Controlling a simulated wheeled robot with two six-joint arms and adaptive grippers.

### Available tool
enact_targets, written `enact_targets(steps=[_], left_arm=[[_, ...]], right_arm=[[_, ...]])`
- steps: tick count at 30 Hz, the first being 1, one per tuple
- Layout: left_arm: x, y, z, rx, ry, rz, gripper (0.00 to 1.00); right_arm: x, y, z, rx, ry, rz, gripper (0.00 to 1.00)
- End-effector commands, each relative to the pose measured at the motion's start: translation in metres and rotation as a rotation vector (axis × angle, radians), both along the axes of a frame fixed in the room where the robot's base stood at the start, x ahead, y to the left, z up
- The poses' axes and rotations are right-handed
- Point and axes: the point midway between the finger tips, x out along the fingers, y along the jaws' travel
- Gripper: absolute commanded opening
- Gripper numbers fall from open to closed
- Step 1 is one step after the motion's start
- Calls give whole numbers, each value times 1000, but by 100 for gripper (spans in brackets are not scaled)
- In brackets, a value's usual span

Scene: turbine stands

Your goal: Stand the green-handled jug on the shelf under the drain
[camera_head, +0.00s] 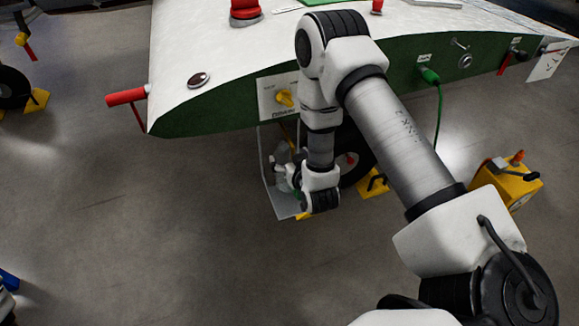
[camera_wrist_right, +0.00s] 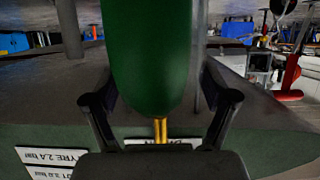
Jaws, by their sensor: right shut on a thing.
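The green-handled jug shows in the right wrist view as a large dark green handle (camera_wrist_right: 152,50) between my right gripper's two black fingers. My right gripper (camera_wrist_right: 155,98) is shut on it. In the head view my right arm reaches under the stand's front edge, and the right gripper (camera_head: 284,175) is small there, over the shelf (camera_head: 281,203). The jug's body is mostly hidden, so I cannot tell if it touches the shelf. The drain's yellow valve knob (camera_head: 284,99) is above, and a yellow pipe (camera_wrist_right: 160,130) shows behind the handle. My left gripper is not in view.
The shelf's grey upright (camera_head: 267,165) is close left of the gripper. The stand's green front face (camera_head: 215,112) overhangs it. A wheel (camera_head: 352,165) and a yellow chock (camera_head: 372,186) are close right. A yellow box (camera_head: 515,185) stands farther right.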

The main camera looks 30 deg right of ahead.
Motion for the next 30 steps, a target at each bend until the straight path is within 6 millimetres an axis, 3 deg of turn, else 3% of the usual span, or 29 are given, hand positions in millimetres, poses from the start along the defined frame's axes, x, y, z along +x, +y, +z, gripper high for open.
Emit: enact_targets(steps=[6, 17, 18, 30], left_arm=[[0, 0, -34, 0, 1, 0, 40], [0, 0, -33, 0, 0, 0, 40], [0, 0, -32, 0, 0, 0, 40], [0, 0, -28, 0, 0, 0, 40]], right_arm=[[2, 0, -38, 0, 1, 0, 18], [1, 0, -39, 0, 1, 0, 18], [1, 0, -38, 0, 1, 0, 99], [1, 0, -33, 0, 1, 0, 100]])
